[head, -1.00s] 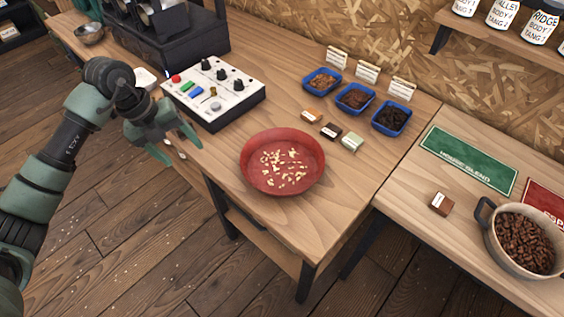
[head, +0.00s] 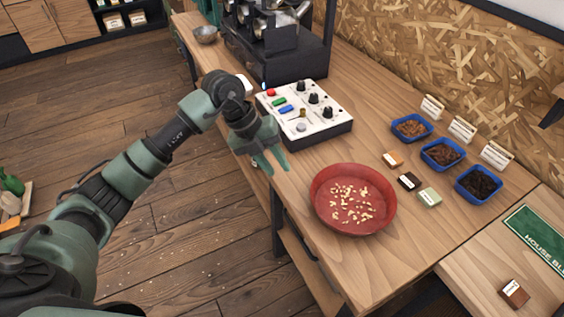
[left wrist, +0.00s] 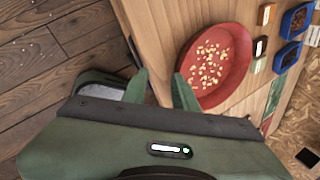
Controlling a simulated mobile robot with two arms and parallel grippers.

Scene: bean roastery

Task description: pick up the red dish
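The red dish (head: 324,213) is a round, shallow bowl on the wooden table, with pale bits scattered on its bottom. My left gripper (head: 270,166) is left of the dish in the head view, at the table's front edge, apart from the rim. Its two fingers are spread with nothing between them. In the left wrist view the dish (left wrist: 239,80) lies just beyond and right of the fingertips of my left gripper (left wrist: 161,82). My right gripper is in neither view.
A control box (head: 318,127) with knobs stands behind the left gripper. Blue trays (head: 422,137) of dark contents and small coloured blocks (head: 429,198) lie right of the dish. A green mat (head: 540,232) lies on the adjoining table. Bare tabletop (head: 406,248) surrounds the dish's front right.

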